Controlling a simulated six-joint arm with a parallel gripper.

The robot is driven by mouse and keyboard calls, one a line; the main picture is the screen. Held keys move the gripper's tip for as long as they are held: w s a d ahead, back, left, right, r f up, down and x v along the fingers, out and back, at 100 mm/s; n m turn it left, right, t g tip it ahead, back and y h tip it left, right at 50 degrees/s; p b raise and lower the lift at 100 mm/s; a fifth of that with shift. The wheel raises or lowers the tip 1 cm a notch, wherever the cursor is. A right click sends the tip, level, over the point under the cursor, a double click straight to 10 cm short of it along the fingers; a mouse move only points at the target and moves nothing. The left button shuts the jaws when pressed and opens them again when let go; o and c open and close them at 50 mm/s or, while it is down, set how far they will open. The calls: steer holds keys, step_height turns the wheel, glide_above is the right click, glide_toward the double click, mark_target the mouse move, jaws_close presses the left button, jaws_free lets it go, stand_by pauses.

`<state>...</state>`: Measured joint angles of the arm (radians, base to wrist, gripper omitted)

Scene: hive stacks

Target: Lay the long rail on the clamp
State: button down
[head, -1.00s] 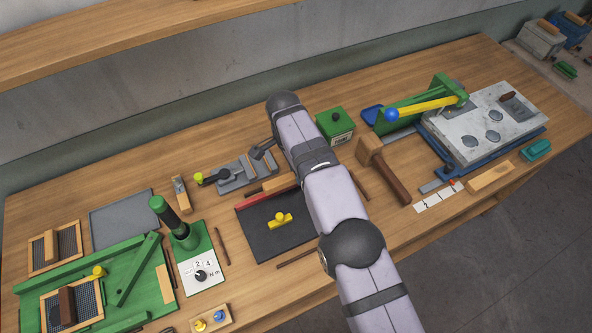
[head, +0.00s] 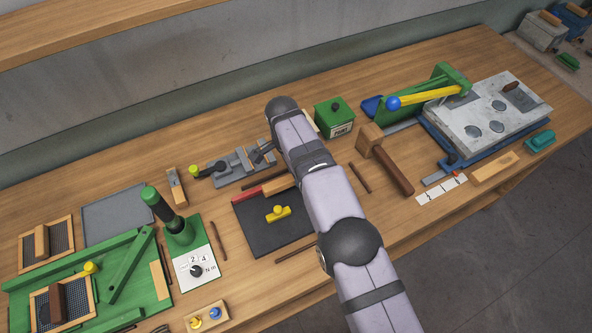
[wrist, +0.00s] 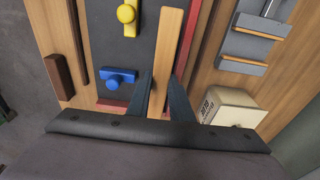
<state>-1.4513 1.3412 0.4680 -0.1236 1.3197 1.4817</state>
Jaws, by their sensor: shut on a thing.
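The long rail is a pale wooden strip (wrist: 171,50); its left part shows in the head view (head: 278,184). My gripper (wrist: 163,100) is shut on it near its lower end in the wrist view, and my arm hides the gripper in the head view. The rail is over the edge of a dark mat, slightly askew to a red strip (wrist: 191,45) beside it. The grey clamp (head: 232,174), with a dark lever and a yellow-green knob, stands behind the mat. Part of a grey fixture, probably the clamp, shows at upper right in the wrist view (wrist: 245,47).
The dark mat (head: 262,237) bears a yellow knobbed piece (head: 278,214) and a blue one (wrist: 120,78). A cream box (wrist: 232,108) is close to the gripper's right in the wrist view. A green box (head: 334,119) and a mallet (head: 392,170) lie right of my arm.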

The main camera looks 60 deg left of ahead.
steer(key=shift+f+b, duration=1.05)
steer(key=shift+f, duration=0.55)
steer(key=shift+f+b, duration=0.6)
steer(key=shift+b, duration=0.2)
stand_by(0.8)
steer(key=c, duration=1.5)
jaws_free()
steer(key=shift+c, duration=1.2)
steer(key=shift+r, duration=0.2)
